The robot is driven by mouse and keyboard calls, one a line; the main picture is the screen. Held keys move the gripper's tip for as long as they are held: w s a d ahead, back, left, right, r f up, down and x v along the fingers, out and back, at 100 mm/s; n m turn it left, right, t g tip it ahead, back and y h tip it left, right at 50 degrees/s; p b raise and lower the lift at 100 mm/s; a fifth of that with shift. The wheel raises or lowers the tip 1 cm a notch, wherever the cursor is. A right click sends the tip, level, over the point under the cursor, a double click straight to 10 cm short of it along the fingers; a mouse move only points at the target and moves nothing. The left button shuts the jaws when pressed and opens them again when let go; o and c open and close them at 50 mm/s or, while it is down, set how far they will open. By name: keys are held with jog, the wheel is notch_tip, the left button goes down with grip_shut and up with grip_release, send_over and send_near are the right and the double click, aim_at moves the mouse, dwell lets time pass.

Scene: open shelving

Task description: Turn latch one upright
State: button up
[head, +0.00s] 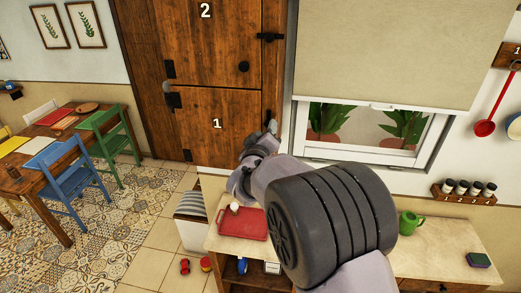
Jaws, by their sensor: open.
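The lower door half (222,135) is brown wood with a white number 1. At its right edge a small dark piece (268,116) shows, likely latch one; its angle is too small and covered to tell. My gripper (271,126) is at that edge, just beside or in front of the dark piece, mostly hidden behind my arm's wrist. It is open; I cannot tell whether it touches the latch. The upper door half (215,45) carries a number 2, a round black knob (244,67) and a black latch (270,37) lying level.
A table (50,165) with chairs stands left. Tiled floor before the door is mostly free; small toys (185,265) lie by the counter.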

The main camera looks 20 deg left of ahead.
jog(key=b+v, duration=0.3)
jog(key=v, duration=1.1)
